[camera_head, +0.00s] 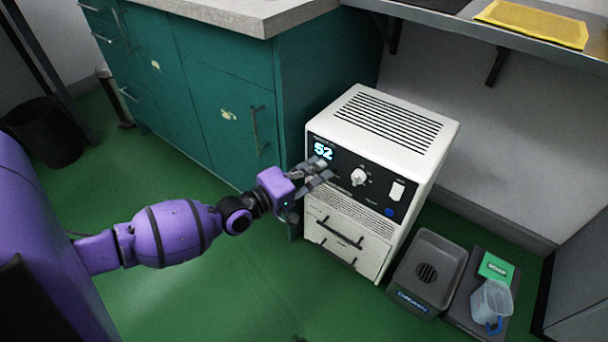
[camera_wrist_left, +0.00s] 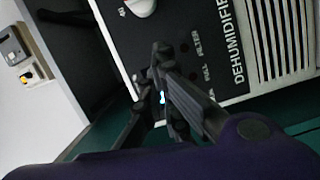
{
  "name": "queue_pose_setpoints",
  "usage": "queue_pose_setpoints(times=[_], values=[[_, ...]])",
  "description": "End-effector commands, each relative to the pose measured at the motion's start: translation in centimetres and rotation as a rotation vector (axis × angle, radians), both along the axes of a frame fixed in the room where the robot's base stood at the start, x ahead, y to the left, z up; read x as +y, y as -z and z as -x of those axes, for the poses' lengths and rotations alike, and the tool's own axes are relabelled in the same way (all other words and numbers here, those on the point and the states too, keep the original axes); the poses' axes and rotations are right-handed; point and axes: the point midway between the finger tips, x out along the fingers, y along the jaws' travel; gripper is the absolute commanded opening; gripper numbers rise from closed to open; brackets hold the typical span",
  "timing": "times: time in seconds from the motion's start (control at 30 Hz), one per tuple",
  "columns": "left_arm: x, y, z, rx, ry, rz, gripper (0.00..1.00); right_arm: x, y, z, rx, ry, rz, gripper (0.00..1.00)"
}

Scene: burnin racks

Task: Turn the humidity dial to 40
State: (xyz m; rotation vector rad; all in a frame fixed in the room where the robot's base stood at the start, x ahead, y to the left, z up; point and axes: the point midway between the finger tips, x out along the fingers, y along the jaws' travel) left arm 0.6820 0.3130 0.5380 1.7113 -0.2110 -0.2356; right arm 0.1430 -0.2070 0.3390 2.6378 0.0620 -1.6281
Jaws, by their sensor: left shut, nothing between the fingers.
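The white dehumidifier (camera_head: 424,150) stands on the green floor beside the teal cabinet in the head view. Its black front panel has a lit display (camera_head: 322,150) reading 52. A white humidity dial (camera_head: 358,177) sits at the middle of the panel. In the left wrist view the dial (camera_wrist_left: 141,7) is cut off at the top edge, next to a "40" mark. My left gripper (camera_head: 326,168) is shut and empty in front of the panel, left of the dial and apart from it. It also shows in the wrist view (camera_wrist_left: 163,60), partly over the panel. My right gripper is out of view.
A white switch (camera_head: 397,191) and blue button (camera_head: 389,212) are right of the dial. A grey bin (camera_head: 455,250) and a tray with a clear jug (camera_head: 491,303) stand right of the dehumidifier. A shelf (camera_head: 460,35) overhangs behind. The floor (camera_head: 260,290) in front is clear.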

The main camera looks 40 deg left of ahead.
Motion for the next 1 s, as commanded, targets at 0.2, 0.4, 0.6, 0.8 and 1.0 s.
queue_pose_setpoints(times=[0.2,0.4,0.6,0.8,1.0], values=[[-2.8,0.4,-1.3,0.001,-0.001,0.006,0.0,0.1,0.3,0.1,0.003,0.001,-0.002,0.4],[-4.2,0.6,-1.3,0.0,0.0,0.0,0.0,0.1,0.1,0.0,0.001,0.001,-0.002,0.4],[-4.4,0.7,-1.2,0.001,0.0,-0.001,0.0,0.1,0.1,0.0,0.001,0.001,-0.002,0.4],[-4.5,0.8,-1.2,0.001,0.0,0.007,0.0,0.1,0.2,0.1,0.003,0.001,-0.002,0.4],[-5.3,2.0,-1.2,0.007,0.001,0.093,0.0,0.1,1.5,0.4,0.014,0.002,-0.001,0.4]])
